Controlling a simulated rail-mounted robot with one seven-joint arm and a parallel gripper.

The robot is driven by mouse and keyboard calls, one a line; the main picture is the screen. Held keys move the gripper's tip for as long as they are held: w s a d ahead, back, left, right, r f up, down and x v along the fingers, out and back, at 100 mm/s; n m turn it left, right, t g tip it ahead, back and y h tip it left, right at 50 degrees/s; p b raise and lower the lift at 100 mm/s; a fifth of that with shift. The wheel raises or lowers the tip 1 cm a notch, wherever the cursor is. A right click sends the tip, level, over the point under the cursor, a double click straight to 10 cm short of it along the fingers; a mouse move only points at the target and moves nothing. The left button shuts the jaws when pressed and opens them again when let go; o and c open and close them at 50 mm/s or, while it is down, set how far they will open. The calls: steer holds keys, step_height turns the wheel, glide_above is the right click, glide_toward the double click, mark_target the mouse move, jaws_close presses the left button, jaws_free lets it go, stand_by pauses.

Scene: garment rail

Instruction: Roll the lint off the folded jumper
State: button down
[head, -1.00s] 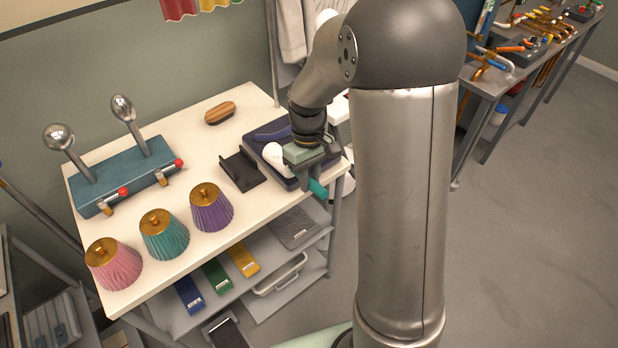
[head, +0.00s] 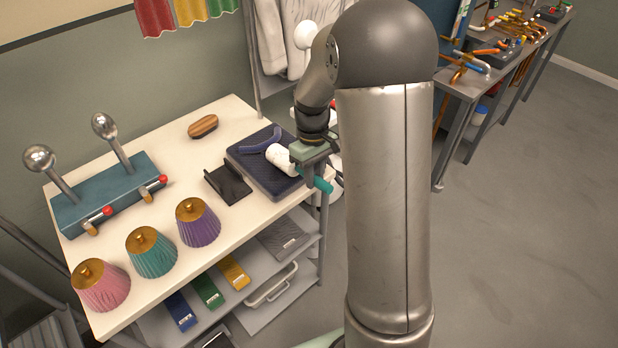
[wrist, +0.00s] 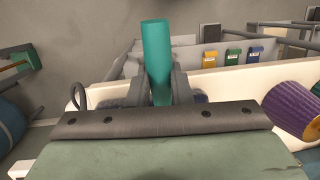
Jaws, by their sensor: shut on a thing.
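The folded jumper (head: 252,172) is dark navy and lies at the right end of the white table, with a blue curved band at its far side. My gripper (head: 311,168) is shut on the teal handle of the lint roller, at the jumper's right edge. The roller's white roll (head: 282,159) lies over the jumper's right part; I cannot tell whether it presses on the cloth. No lint can be made out.
A black stand (head: 228,184) is left of the jumper and a wooden brush (head: 203,126) behind it. Pink, teal and purple pleated shades (head: 198,222) line the front edge. A teal box with metal balls on rods (head: 106,195) stands at left. White garments (head: 290,45) hang behind.

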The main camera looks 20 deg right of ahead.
steer(key=w+d+p, duration=0.1)
steer(key=w+d, duration=0.2)
steer(key=d, duration=0.6)
steer(key=shift+w+d, duration=0.35)
steer(key=shift+w, duration=0.05)
stand_by(0.7)
steer(key=s+p+v, duration=0.1)
steer(key=p+v, duration=0.3)
steer(key=v, duration=0.2)
steer(key=shift+r+p, duration=0.35)
steer(key=shift+r, duration=0.1)
steer(key=shift+a, duration=0.15)
stand_by(0.4)
